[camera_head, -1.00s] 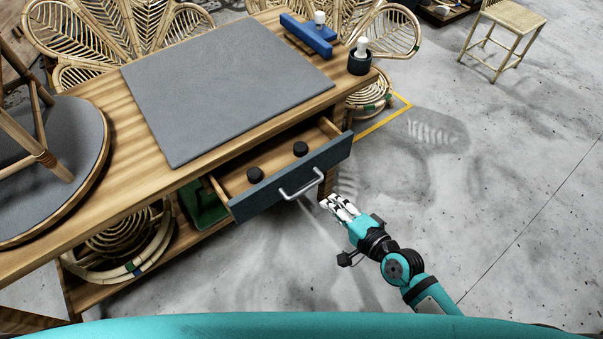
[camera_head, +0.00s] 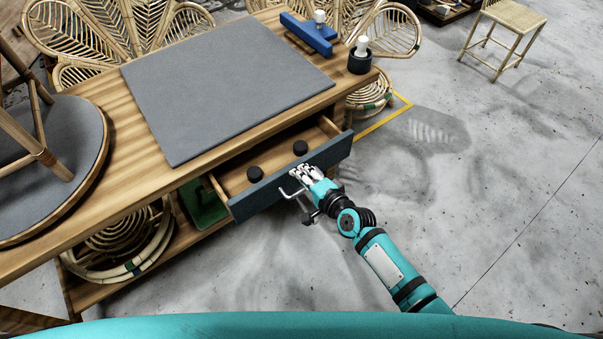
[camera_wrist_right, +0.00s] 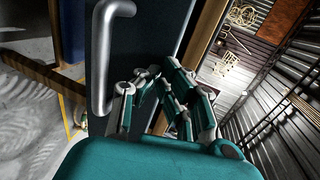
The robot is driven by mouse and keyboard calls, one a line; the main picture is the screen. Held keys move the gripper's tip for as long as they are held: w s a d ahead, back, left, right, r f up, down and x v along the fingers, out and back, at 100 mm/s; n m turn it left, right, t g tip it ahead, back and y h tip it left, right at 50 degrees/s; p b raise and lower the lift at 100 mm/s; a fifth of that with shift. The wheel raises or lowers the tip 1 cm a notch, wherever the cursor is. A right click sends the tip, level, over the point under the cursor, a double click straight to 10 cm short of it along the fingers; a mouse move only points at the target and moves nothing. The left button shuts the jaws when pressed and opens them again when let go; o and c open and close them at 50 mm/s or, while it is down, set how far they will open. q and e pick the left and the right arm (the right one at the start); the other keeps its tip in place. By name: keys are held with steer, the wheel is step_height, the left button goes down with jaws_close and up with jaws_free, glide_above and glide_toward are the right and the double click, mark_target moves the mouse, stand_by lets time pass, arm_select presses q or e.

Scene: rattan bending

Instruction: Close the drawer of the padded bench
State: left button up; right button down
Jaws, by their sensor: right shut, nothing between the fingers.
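The padded bench (camera_head: 105,180) is wooden with a grey pad (camera_head: 222,85) on top. Its drawer (camera_head: 235,180) stands open toward me, with a dark blue-grey front (camera_head: 258,200) and a metal handle (camera_head: 290,192). The front and handle (camera_wrist_right: 103,60) also show close up in the right wrist view. My right gripper (camera_head: 303,172) is shut and empty at the drawer front, just right of the handle. I cannot tell whether its fingertips touch the front. It also shows in the wrist view (camera_wrist_right: 160,85). My left gripper is not in view.
Two black round pieces (camera_head: 300,148) lie in the drawer. A blue tool (camera_head: 308,35) and a black pot (camera_head: 360,60) stand on the bench's far right. A round grey-topped stand (camera_head: 75,140) is at left.

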steer(key=w+a+b, duration=0.2)
steer(key=w+a, duration=0.3)
steer(key=w, duration=0.2)
steer(key=shift+w+a+b, duration=0.15)
steer(key=shift+a+b, duration=0.05)
steer(key=shift+b, duration=0.2)
